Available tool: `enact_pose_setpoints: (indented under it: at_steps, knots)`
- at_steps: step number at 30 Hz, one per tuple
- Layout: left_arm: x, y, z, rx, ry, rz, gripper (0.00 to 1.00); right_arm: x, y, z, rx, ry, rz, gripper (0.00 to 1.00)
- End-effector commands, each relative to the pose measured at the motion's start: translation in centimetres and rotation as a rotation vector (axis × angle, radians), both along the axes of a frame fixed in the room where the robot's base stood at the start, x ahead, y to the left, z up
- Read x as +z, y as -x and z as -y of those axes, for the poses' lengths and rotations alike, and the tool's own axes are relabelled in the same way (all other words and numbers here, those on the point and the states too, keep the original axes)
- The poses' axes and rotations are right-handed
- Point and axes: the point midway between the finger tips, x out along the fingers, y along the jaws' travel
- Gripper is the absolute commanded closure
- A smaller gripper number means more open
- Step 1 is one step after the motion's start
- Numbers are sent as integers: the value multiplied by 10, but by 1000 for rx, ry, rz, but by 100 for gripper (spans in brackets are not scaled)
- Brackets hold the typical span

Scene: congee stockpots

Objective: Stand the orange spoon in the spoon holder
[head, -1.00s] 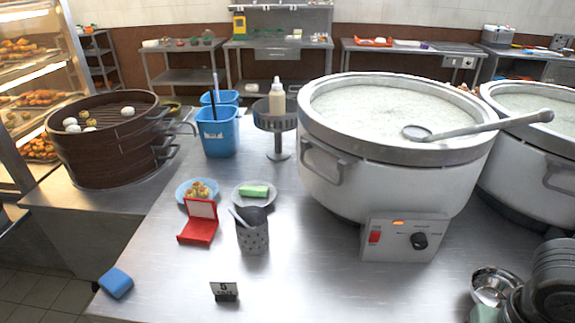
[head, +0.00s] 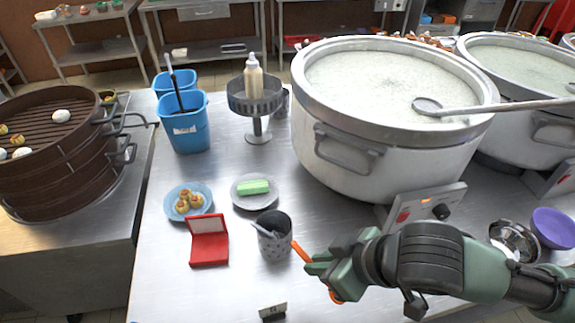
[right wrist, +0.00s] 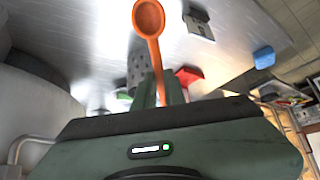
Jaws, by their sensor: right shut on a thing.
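The orange spoon (head: 301,251) is in my right gripper (head: 319,268), which is shut on it. In the head view one end points up and left toward the holder, and the other shows below the fingers. In the right wrist view the orange spoon (right wrist: 149,20) shows its bowl at the top, with its handle running down between the fingers (right wrist: 158,92). The spoon holder (head: 274,244), a grey perforated cup, stands upright just left of the gripper with a grey utensil in it. The spoon is outside the holder; whether they touch is unclear. My left gripper is out of view.
A red open case (head: 209,249), a blue plate of buns (head: 171,214) and a grey plate (head: 241,205) with a green block (head: 253,187) lie near the holder. A large stockpot (head: 345,165) stands behind. A small sign (head: 272,312) stands in front.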

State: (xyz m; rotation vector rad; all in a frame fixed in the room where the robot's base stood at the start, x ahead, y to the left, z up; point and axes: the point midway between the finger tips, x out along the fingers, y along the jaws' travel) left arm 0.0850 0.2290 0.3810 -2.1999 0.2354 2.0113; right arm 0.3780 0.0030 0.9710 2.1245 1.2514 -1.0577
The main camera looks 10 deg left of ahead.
Motion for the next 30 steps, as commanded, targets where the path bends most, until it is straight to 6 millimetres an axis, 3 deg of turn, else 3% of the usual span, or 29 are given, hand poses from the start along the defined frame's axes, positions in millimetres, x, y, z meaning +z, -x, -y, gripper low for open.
enact_pose_setpoints:
  at_steps: [6, 13, 17, 21, 30]
  knots:
    - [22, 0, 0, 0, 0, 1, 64, 35, -16, -47, 269, -301, 99, 100]
    - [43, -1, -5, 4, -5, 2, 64, 74, -48, -80, 352, -623, 185, 100]
    - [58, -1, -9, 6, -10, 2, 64, 90, -77, -85, 269, -777, 268, 100]
    - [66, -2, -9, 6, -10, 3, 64, 94, -102, -79, 153, -854, 365, 100]
    - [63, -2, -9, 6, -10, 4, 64, 88, -112, -74, 103, -871, 417, 100]
